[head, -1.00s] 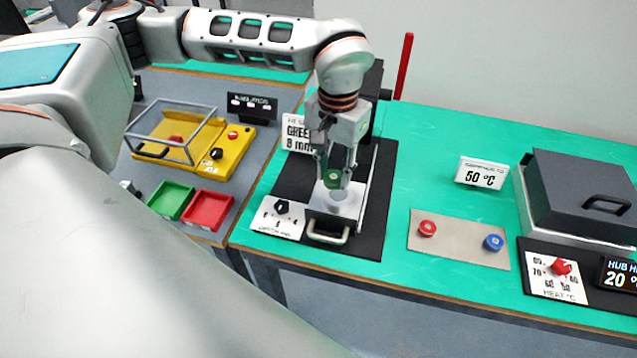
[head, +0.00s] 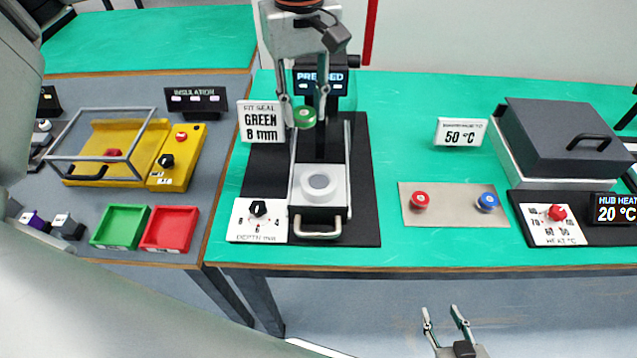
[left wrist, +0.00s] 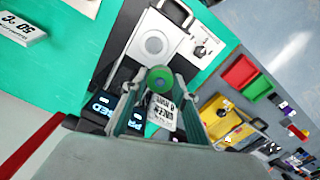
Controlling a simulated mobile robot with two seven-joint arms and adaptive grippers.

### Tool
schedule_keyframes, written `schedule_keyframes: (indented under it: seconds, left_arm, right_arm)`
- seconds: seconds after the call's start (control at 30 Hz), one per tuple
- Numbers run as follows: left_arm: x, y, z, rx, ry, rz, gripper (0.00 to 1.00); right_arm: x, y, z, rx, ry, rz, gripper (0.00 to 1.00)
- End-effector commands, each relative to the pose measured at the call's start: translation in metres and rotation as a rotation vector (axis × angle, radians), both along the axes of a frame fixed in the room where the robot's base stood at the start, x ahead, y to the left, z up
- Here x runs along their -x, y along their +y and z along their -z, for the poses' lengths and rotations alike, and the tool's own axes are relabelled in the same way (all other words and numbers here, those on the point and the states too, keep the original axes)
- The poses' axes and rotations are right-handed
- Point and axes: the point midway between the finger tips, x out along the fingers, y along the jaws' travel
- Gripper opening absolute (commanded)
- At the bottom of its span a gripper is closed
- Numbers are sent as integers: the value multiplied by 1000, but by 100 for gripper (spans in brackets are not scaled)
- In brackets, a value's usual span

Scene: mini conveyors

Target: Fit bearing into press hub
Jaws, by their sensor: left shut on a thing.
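The press hub, a white block with a round grey ring in its top (head: 318,184), sits on the press sled near the front; it also shows in the left wrist view (left wrist: 153,43). I cannot tell whether the grey ring is a bearing. My left gripper (head: 304,106) is shut on a green ring (head: 304,117) and holds it above and behind the hub, apart from it. The green ring also shows between the fingers in the left wrist view (left wrist: 160,79). My right gripper (head: 444,318) is open and empty, low in front of the table.
The press display (head: 321,83) reads PRESSED. A sign (head: 262,121) reads FIT SEAL GREEN 8 mm. Green (head: 121,226) and red (head: 170,230) trays stand left.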

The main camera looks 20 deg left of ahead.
Motion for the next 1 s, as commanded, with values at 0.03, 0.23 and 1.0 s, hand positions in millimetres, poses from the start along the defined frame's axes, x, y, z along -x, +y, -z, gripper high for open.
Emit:
schedule_keyframes:
  seconds: [0.03,0.23,1.0]
  left_arm:
    - [-2,-8,-13,-1,-4,-44,2]
    - [0,-24,-47,2,0,-177,2]
    - [3,-28,90,3,7,-208,2]
  right_arm:
    - [1,0,4,1,2,0,40]
    - [2,-2,9,2,7,1,40]
    - [6,-2,21,3,18,2,40]
